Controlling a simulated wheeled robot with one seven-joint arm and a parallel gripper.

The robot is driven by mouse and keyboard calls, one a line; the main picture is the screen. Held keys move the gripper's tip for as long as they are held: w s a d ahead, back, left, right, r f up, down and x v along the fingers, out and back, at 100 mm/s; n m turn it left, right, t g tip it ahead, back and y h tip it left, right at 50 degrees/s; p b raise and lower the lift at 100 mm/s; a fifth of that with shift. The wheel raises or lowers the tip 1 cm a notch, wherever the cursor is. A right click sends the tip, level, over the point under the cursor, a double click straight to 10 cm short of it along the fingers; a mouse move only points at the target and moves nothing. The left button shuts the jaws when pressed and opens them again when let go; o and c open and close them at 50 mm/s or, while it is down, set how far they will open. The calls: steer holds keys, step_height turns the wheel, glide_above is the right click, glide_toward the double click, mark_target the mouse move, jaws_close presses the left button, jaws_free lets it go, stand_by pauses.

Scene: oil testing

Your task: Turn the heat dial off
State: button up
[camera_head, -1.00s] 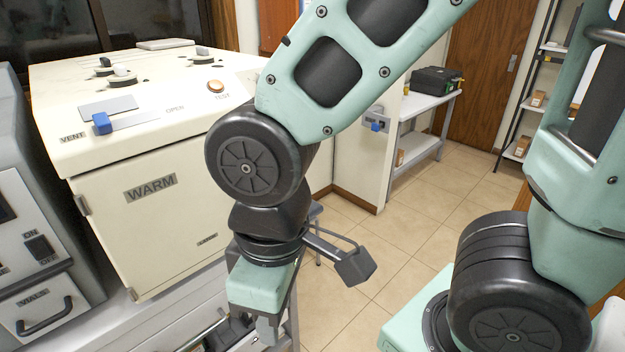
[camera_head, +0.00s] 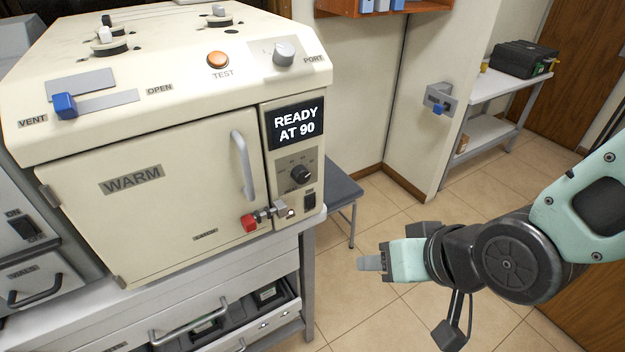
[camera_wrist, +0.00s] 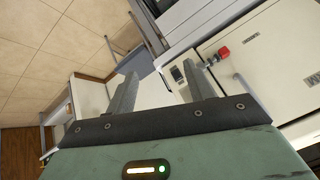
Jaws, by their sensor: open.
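The heat dial is a round black knob (camera_head: 301,175) on the grey control panel at the right of the cream WARM machine (camera_head: 140,215). The display (camera_head: 295,123) above it reads READY AT 90. The dial is too small to make out clearly there.
A red-tipped latch (camera_head: 249,223) and a grey door handle (camera_head: 241,165) project beside the panel. A blue-grey stool (camera_head: 345,190) stands right of the machine. An open drawer (camera_head: 235,318) lies below. The floor around my gripper is clear.

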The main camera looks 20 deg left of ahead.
steer(key=w+a+f+m+t+y, duration=0.2)
steer(key=a+m+t+y, duration=0.15)
steer(key=a, duration=0.25)
steer(key=m+t+y+p, duration=0.3)
steer(key=m+t+p, duration=0.15)
steer(key=p, duration=0.25)
glide_toward(303, 178)
steer(key=shift+n+t, duration=0.3)
steer(key=shift+t, duration=0.1)
steer(key=x, duration=0.7)
steer(key=shift+s+a+f, duration=0.1)
steer(key=shift+s+f, duration=0.05)
steer(key=shift+x, duration=0.75)
steer(key=shift+f, duration=0.1)
steer(key=shift+c, duration=0.3)
steer(key=c, duration=0.9)
